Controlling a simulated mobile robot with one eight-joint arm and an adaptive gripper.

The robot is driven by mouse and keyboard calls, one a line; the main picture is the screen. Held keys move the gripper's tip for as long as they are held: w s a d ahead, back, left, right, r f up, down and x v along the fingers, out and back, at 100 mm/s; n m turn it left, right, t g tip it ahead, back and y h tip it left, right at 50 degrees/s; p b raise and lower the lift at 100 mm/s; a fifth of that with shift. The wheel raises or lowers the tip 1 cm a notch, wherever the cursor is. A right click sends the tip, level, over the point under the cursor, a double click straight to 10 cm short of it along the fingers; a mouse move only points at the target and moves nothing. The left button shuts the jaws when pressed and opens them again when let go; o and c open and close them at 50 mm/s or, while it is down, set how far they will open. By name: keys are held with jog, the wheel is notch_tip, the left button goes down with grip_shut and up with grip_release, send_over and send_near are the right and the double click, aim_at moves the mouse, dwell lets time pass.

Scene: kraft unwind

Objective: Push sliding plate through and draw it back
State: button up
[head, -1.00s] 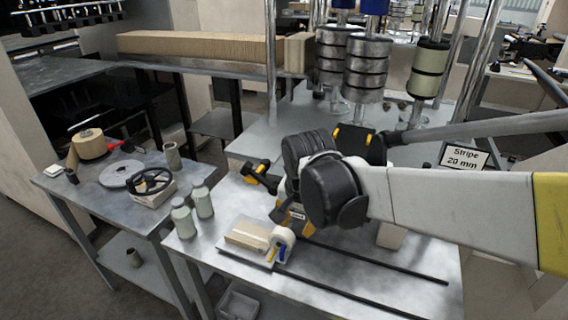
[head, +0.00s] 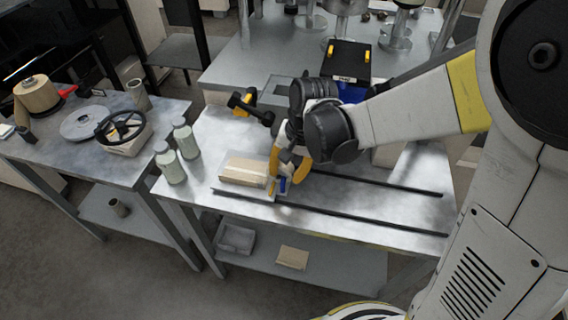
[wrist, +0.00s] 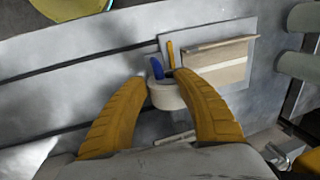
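The sliding plate (head: 222,184) is a thin grey plate at the left end of two dark rails on the steel table. It carries a tan cardboard block (head: 243,170), also seen in the wrist view (wrist: 222,60). A white round roll (wrist: 167,95) with a blue piece (wrist: 157,68) and a yellow piece (wrist: 170,55) beside it stands at the plate's edge. My gripper (head: 285,180) is down at this roll. In the wrist view its yellow fingers (wrist: 163,82) are apart, one at each side of the roll. Whether they touch it is unclear. The head view mostly hides the roll.
Two pale green bottles (head: 178,153) stand left of the plate. A black and yellow tool (head: 250,105) lies behind it. The rails (head: 350,219) run clear to the right. A side table (head: 60,165) with a handwheel (head: 120,127) stands at left; a grey bin (head: 236,238) is below.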

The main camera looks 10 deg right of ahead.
jog(key=shift+f, duration=0.25)
grip_shut()
